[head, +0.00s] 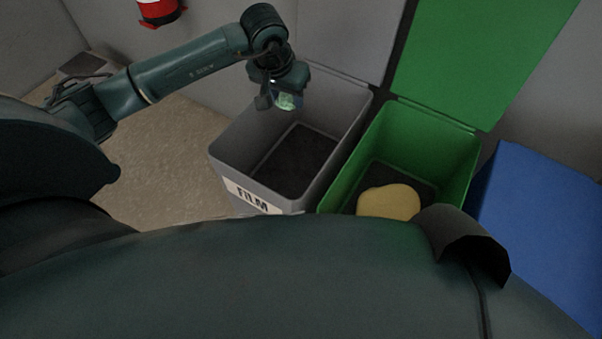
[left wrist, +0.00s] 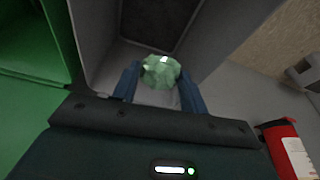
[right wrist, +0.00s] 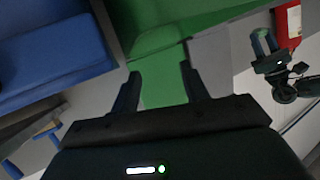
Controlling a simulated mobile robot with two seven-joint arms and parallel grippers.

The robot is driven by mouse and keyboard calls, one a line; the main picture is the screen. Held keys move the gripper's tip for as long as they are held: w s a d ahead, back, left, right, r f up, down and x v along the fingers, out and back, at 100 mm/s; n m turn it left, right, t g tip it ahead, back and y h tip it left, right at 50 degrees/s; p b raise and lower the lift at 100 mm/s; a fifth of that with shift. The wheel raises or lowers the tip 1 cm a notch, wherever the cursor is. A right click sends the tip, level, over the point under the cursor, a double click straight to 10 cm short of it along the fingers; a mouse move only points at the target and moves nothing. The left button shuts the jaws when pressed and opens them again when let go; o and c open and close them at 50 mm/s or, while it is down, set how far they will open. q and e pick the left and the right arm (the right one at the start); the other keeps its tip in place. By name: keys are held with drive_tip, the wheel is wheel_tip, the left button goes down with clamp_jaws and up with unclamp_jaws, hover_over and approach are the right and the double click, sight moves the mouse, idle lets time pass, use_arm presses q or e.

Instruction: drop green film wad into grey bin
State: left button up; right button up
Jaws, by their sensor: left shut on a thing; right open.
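The green film wad (left wrist: 160,72) is a crumpled, pale green, shiny lump between the fingers of my left gripper (left wrist: 160,88). In the head view the wad (head: 287,101) shows under my left gripper (head: 282,98), above the back left part of the grey bin. The grey bin (head: 238,142) is open, carries a FILM label and looks empty inside. In the left wrist view the grey bin (left wrist: 95,40) lies beyond the wad. My right gripper (right wrist: 160,82) is open and empty in the right wrist view; it is not seen in the head view.
A green bin (head: 455,160) with its lid (head: 480,60) raised stands right of the grey bin and holds a yellowish lump (head: 388,202). A blue bin (head: 535,220) is further right. A red fire extinguisher (head: 158,10) is at the back left wall.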

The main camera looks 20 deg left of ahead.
use_arm(q)
wheel_tip(320, 180, down, 3)
drive_tip(key=shift+f+b, duration=0.15)
drive_tip(key=shift+b, duration=0.6)
drive_tip(key=shift+f, duration=0.4)
use_arm(e)
drive_tip(key=shift+s+d+r+t, duration=0.3)
drive_tip(key=shift+d+r+t, duration=0.1)
drive_tip(key=shift+d+r, duration=0.1)
use_arm(q)
drive_tip(key=o, duration=1)
drive_tip(key=shift+o, duration=0.2)
use_arm(e)
drive_tip(key=shift+a, duration=0.1)
drive_tip(key=shift+f, duration=0.1)
